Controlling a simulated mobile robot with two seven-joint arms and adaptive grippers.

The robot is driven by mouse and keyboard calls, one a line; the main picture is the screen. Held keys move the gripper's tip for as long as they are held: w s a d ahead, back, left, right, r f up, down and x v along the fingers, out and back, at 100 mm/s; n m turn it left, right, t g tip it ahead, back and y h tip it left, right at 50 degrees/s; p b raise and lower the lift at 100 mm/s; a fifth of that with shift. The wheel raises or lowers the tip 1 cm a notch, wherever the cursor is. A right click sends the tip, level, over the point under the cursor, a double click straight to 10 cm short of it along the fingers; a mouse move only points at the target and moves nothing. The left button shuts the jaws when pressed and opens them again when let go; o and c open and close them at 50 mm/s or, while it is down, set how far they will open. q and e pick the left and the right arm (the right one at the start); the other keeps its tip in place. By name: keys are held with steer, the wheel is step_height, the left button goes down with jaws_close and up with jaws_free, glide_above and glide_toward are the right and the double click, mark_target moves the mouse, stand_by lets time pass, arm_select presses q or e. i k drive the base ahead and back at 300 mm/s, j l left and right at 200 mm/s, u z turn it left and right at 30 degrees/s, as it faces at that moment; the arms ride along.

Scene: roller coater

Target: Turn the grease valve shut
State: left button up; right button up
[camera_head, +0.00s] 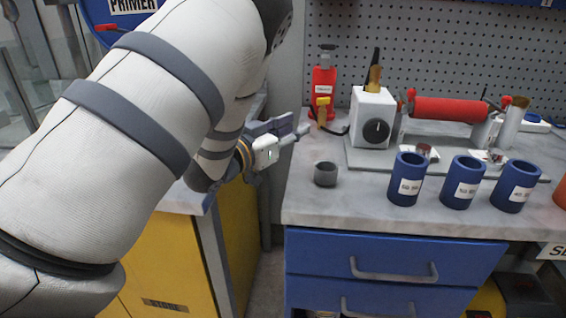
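A red upright device (324,83) with a dark top stands at the back left of the grey bench. A yellow part (323,108), possibly its valve handle, sits low on its front; I cannot tell its exact setting. My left gripper (298,125) is in front of and left of this device, apart from it, over the gap at the bench's left edge. Its fingers look spread, with nothing between them. My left arm hides much of the left side. My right gripper is not in view.
A small dark cup (325,174) stands near the bench's left front. A white box with a black dial (372,125), a red roller (448,110) and several blue cups (406,180) stand further right. A pegboard (440,50) closes off the back.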

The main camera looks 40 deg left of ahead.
mark_target(322, 101)
steer(key=k+l, duration=0.2)
steer(key=i+j, duration=0.1)
steer(key=j, duration=0.95)
steer(key=i+j+z, duration=0.1)
steer(key=j, duration=0.4)
